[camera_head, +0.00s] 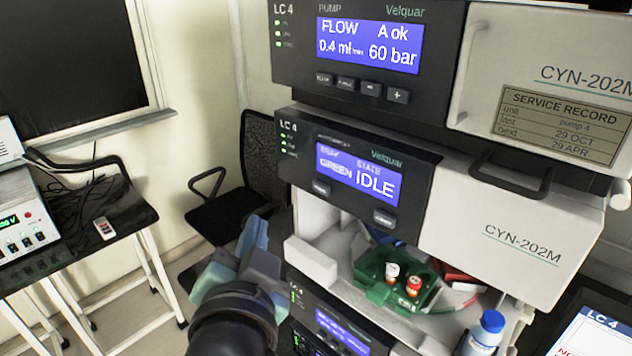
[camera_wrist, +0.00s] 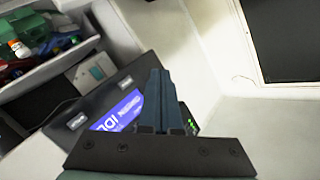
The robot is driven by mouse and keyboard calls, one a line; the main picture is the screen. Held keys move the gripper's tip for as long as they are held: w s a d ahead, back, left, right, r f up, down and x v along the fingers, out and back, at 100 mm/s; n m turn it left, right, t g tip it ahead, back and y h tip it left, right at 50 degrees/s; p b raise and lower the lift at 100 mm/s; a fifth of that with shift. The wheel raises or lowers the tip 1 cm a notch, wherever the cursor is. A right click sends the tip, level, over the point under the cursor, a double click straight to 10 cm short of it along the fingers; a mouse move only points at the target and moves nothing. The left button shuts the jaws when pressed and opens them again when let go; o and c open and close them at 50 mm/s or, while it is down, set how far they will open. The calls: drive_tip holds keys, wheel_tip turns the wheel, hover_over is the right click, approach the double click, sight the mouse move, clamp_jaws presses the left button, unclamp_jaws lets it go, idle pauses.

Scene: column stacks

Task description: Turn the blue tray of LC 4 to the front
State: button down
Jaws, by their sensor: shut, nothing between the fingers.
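The LC 4 autosampler panel (camera_head: 345,178) has a lit display reading GREEN and IDLE, with two buttons (camera_head: 321,188) (camera_head: 384,217) below it. In the open bay beneath, the green tray (camera_head: 402,297) faces the front, holding a white-capped and a red-capped vial. A blue part, perhaps the blue tray (camera_head: 380,235), shows behind it, mostly hidden. A red tray (camera_head: 457,273) shows at the right. My gripper (camera_head: 254,236) is shut and empty, left of and apart from the panel. In the wrist view, my gripper (camera_wrist: 161,74) overlaps the panel (camera_wrist: 105,112).
The pump unit (camera_head: 370,48) sits above the autosampler, and another dark panel (camera_head: 325,325) sits below. A blue-capped bottle (camera_head: 484,332) stands at the lower right. A black chair (camera_head: 235,180) and a bench (camera_head: 90,225) with an instrument are at the left.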

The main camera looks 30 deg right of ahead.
sight(313, 186)
drive_tip(key=w+d+p, duration=0.1)
drive_tip(key=w+d, duration=0.2)
drive_tip(key=d, duration=0.5)
drive_tip(key=shift+d, duration=0.15)
idle(2.1)
drive_tip(key=shift+w+d+p, duration=0.15)
drive_tip(key=shift+d+p, duration=0.15)
drive_tip(key=shift+d, duration=0.1)
drive_tip(key=shift+w+d, duration=0.1)
drive_tip(key=shift+d, duration=0.3)
idle(0.6)
drive_tip(key=shift+a, duration=0.1)
drive_tip(key=shift+s+a, duration=0.3)
drive_tip(key=shift+a, duration=0.4)
drive_tip(key=shift+s+a, duration=0.3)
drive_tip(key=shift+a, duration=0.5)
drive_tip(key=shift+s+a, duration=0.25)
drive_tip(key=shift+a, duration=0.55)
drive_tip(key=shift+s+a, duration=0.3)
drive_tip(key=shift+a, duration=0.5)
